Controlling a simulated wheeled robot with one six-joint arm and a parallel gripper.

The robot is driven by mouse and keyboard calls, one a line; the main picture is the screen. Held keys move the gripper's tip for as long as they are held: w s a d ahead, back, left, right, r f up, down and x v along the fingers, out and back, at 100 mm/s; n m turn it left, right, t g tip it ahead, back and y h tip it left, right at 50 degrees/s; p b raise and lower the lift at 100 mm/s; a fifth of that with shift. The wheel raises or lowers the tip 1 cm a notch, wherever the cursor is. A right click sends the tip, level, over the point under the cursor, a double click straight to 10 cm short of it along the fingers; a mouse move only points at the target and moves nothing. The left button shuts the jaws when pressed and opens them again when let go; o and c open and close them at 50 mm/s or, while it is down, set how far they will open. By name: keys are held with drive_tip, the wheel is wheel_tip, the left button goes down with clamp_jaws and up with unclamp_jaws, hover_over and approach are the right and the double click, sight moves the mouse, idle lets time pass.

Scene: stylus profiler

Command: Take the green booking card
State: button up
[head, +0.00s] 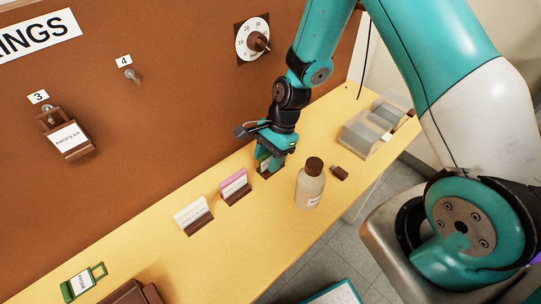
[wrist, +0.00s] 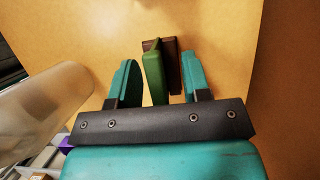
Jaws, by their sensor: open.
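The green booking card (wrist: 154,78) stands upright in a dark brown holder (wrist: 172,52). In the wrist view it lies between the two fingers of my gripper (wrist: 160,72), with a gap on each side. The fingers are open. In the head view my gripper (head: 271,158) points down over the same card, at the far end of a row of card holders, and hides most of it. Only a small part of the green card shows beside the fingers.
A pink card (head: 234,182) and a white card (head: 191,212) stand nearby in holders. A capped bottle (head: 310,187) stands close on the right, near a small brown object (head: 339,173). A green-framed tag (head: 82,283) lies at lower left. The brown board (head: 160,110) rises behind.

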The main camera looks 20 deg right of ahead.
sight(268, 152)
clamp_jaws()
drive_tip(key=shift+r, duration=0.1)
wheel_tip(268, 152, up, 20)
idle(0.5)
idle(0.3)
